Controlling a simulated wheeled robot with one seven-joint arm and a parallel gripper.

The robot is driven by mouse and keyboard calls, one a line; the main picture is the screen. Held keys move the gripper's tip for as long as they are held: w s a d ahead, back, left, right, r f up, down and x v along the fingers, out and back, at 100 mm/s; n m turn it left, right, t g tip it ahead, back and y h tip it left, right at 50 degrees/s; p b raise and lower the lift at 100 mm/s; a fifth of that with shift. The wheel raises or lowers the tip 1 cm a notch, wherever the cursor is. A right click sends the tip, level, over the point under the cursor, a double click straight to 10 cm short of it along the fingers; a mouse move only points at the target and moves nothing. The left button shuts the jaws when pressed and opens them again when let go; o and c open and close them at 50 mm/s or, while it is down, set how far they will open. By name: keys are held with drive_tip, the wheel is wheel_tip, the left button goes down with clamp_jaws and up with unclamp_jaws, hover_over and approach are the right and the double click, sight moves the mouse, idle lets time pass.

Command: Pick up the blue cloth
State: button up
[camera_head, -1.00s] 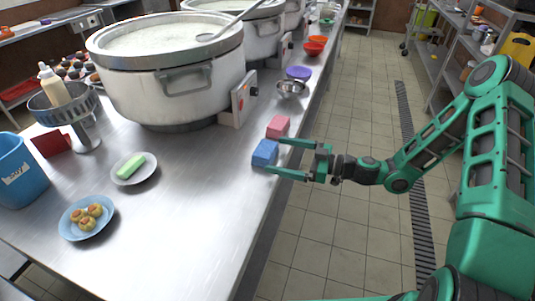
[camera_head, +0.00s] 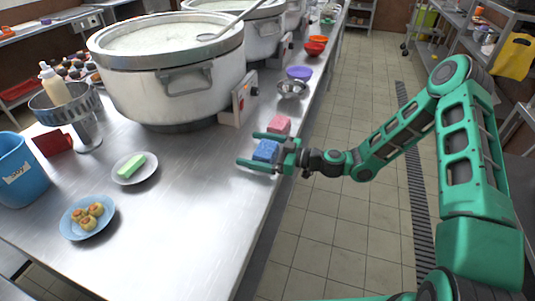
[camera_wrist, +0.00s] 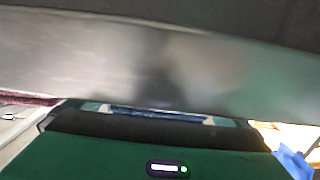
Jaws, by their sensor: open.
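The blue cloth (camera_head: 265,150) is a folded block on the steel counter (camera_head: 190,210) near its right edge. My gripper (camera_head: 247,149) is open, with one finger on the far side of the cloth and one on the near side. The fingertips reach past the cloth to the left. I cannot tell whether either finger touches it. In the wrist view, my green gripper body fills the bottom, and a thin dark-blue strip (camera_wrist: 160,113) shows above it, possibly the cloth.
A folded pink cloth (camera_head: 279,125) lies just behind the far finger. A metal bowl (camera_head: 292,88) and a large stockpot (camera_head: 170,75) stand farther back. A plate with a green block (camera_head: 131,166) is to the left. The counter between is bare.

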drive_tip(key=c, duration=1.1)
drive_tip(key=shift+r, duration=0.1)
drive_tip(key=shift+r, duration=0.5)
drive_tip(key=r, duration=0.3)
drive_tip(key=shift+s+a+r, duration=0.3)
drive_tip(key=s+a+r, duration=0.2)
drive_tip(key=a, duration=0.1)
drive_tip(key=s+a+r, duration=0.4)
drive_tip(key=a, duration=0.1)
drive_tip(key=shift+s+a+r, duration=0.15)
drive_tip(key=shift+s+a, duration=0.05)
drive_tip(key=shift+a, duration=0.15)
